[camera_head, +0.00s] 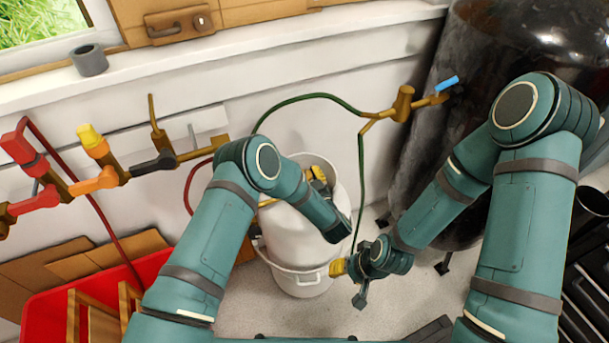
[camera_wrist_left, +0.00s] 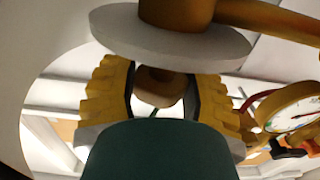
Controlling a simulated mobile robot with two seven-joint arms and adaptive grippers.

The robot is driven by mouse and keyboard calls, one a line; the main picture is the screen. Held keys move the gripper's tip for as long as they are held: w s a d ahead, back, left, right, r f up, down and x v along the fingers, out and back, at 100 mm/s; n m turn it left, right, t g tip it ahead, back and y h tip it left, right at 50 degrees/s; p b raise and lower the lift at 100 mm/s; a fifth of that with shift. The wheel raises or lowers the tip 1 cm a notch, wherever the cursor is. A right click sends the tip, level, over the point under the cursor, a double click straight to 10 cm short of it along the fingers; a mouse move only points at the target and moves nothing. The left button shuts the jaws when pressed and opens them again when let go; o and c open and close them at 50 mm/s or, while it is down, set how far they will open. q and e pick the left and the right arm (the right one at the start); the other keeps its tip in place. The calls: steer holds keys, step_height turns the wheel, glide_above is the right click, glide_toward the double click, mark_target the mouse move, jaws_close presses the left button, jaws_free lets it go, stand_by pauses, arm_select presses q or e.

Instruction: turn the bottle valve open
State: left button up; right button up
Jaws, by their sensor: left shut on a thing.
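The bottle is a white cylinder (camera_head: 302,250) standing on the floor in the head view, partly covered by my left arm. My left gripper (camera_head: 318,174) is at its top, with yellow fingers showing past the wrist. In the left wrist view, my left gripper (camera_wrist_left: 162,85) has a ridged yellow finger on each side of a brown knob (camera_wrist_left: 158,84), a part of the bottle valve. A pale disc (camera_wrist_left: 165,42) and a brass stem (camera_wrist_left: 176,10) sit above it. My right gripper (camera_head: 350,280) is beside the bottle at the lower right; its jaw opening is unclear.
A dark tank (camera_head: 470,60) with a blue-handled brass valve (camera_head: 447,83) stands at right. A green hose (camera_head: 310,97) runs toward the bottle. Colored wall valves (camera_head: 95,180) and a red crate (camera_head: 50,310) are at left. A gauge (camera_wrist_left: 297,116) is beside the fingers.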

arm_select(q)
steer(key=n+g+y, duration=0.4)
steer(key=y, duration=0.1)
steer(key=shift+n+y, duration=0.3)
steer(key=shift+y, duration=0.1)
steer(key=shift+s+f+n+g+y, duration=0.1)
steer(key=shift+n+g+y, duration=0.95)
steer(key=shift+g, duration=0.6)
steer(key=shift+n+g+y, duration=0.75)
steer(key=shift+n+g, duration=0.5)
steer(key=shift+g, duration=0.9)
steer(key=o, duration=1.2)
steer(key=shift+n, duration=0.3)
steer(key=shift+r, duration=0.2)
step_height(320, 180, up, 10)
steer(key=shift+f, duration=0.1)
